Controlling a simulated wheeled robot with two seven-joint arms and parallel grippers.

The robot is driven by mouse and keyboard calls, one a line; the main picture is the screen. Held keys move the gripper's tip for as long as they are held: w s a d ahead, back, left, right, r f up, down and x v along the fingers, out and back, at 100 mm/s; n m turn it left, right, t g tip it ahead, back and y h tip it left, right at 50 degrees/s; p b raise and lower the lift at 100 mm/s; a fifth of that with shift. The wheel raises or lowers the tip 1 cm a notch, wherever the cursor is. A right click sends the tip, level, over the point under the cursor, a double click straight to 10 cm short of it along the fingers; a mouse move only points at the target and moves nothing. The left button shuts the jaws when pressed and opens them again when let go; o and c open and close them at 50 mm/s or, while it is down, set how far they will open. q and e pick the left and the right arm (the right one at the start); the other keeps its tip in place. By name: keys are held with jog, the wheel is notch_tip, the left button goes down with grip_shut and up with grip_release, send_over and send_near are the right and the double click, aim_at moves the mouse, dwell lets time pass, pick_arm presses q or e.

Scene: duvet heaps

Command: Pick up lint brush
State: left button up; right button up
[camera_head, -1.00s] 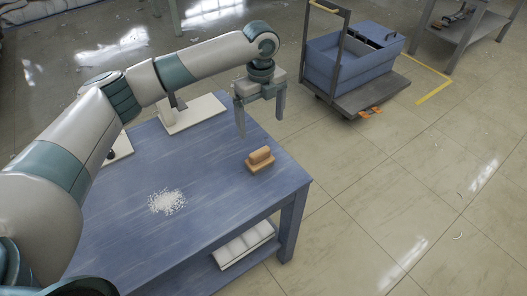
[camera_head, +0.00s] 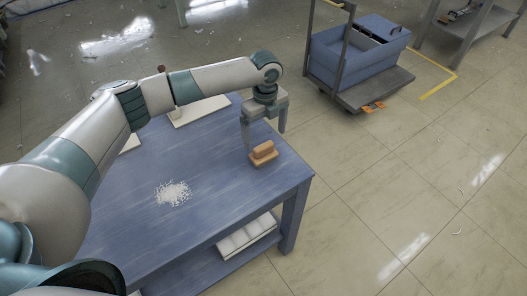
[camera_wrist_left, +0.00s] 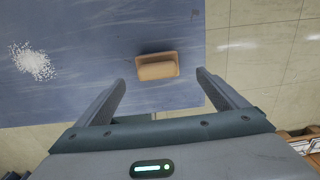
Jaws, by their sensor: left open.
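The lint brush (camera_head: 263,153) is a small tan-orange block with a raised rounded handle. It lies on the blue table (camera_head: 130,211) near its right edge. In the left wrist view the brush (camera_wrist_left: 158,67) lies ahead of and between the finger lines, apart from both fingers. My left gripper (camera_head: 266,140) is open and empty, its fingers pointing down above and around the brush in the head view. It also shows in the left wrist view (camera_wrist_left: 160,88). My right gripper is not in view.
A heap of white lint (camera_head: 173,193) lies on the table, left of the brush. A pale board (camera_head: 199,110) lies at the table's back. White folded items (camera_head: 245,236) rest on the lower shelf. A cart with a blue bin (camera_head: 352,62) stands on the floor beyond.

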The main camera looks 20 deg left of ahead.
aim_at(264, 146)
pick_arm(q)
jog(key=shift+f+p, duration=0.45)
jog(key=shift+f, duration=1.75)
jog(key=shift+s+f+p, duration=0.15)
jog(key=shift+f+p, duration=0.4)
jog(key=shift+p, duration=0.05)
notch_tip(264, 146, down, 3)
jog(key=shift+a+f+p, duration=0.1)
jog(key=shift+a+p, duration=0.05)
jog(key=shift+p, duration=0.55)
jog(key=shift+f, duration=0.45)
jog(key=c, duration=1.2)
